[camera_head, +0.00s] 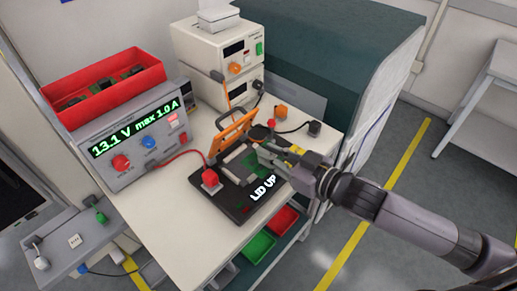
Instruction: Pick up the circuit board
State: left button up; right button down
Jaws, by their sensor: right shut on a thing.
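The green circuit board (257,168) lies at the black test fixture (236,205) on the bench, partly hidden by my gripper. The fixture's orange-framed lid (233,133) stands raised, and "LID UP" is written on its front. My right gripper (268,153) reaches in from the right and is shut on the circuit board, at or just above the fixture. I cannot tell whether the board touches the fixture. My left gripper is not in view.
Stacked instruments (221,55) stand behind the fixture. A red bin (280,221) and a green bin (258,247) sit below the bench edge. Cables cross the bench.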

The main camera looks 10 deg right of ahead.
jog(key=f+v, duration=0.2)
jog(key=v, duration=1.1)
jog(key=shift+s+d+f+b, duration=0.25)
jog(key=shift+s+f+b, duration=0.05)
jog(key=shift+s+b, duration=0.2)
jog(key=w+a+m+t+h, duration=0.2)
jog(key=w+a+m+h, duration=0.1)
jog(key=w+m+h, duration=0.3)
jog(key=w+h, duration=0.2)
jog(key=shift+w+r+m+t+h, duration=0.3)
jog(key=shift+w+m+t+h, duration=0.1)
